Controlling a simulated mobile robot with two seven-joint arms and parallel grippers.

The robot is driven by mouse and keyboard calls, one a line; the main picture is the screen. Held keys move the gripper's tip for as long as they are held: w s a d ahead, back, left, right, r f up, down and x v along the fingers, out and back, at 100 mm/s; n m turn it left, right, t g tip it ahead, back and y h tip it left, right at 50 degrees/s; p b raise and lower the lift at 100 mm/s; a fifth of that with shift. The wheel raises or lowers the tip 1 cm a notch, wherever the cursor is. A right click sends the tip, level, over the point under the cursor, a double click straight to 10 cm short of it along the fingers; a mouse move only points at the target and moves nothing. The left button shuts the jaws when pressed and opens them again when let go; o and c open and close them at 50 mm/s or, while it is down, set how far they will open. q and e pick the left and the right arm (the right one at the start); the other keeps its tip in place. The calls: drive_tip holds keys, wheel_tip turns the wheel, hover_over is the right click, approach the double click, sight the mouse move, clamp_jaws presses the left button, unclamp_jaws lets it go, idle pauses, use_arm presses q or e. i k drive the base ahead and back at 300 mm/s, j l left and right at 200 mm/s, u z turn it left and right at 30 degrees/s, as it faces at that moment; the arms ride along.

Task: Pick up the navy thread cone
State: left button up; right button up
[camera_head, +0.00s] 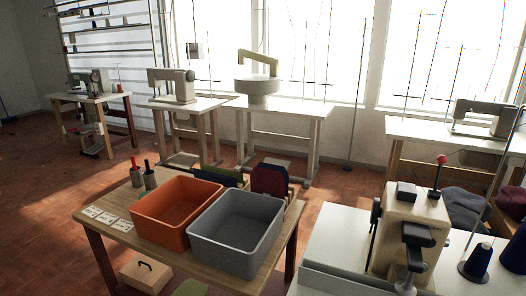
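A navy thread cone (479,261) stands upright on a dark round base at the lower right, on the white table beside the machine. A second dark navy cone (515,252) stands to its right and is partly cut off by the picture's right edge. I cannot tell the two apart in colour with certainty. Neither of my grippers is in view, and nothing is seen touching the cones.
A cream buttonhole machine (405,235) stands left of the cones on the white table (330,240). A thin rod (492,195) rises near them. An orange bin (176,212) and a grey bin (237,232) sit on a wooden table (120,205).

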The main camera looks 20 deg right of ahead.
sight(477, 264)
drive_tip(key=k+l, duration=0.1)
drive_tip(key=l, duration=0.25)
drive_tip(key=k+l, duration=0.15)
drive_tip(key=l, duration=0.2)
drive_tip(key=k+l, duration=0.1)
drive_tip(key=l, duration=0.25)
drive_tip(key=k+l, duration=0.1)
drive_tip(key=l, duration=0.3)
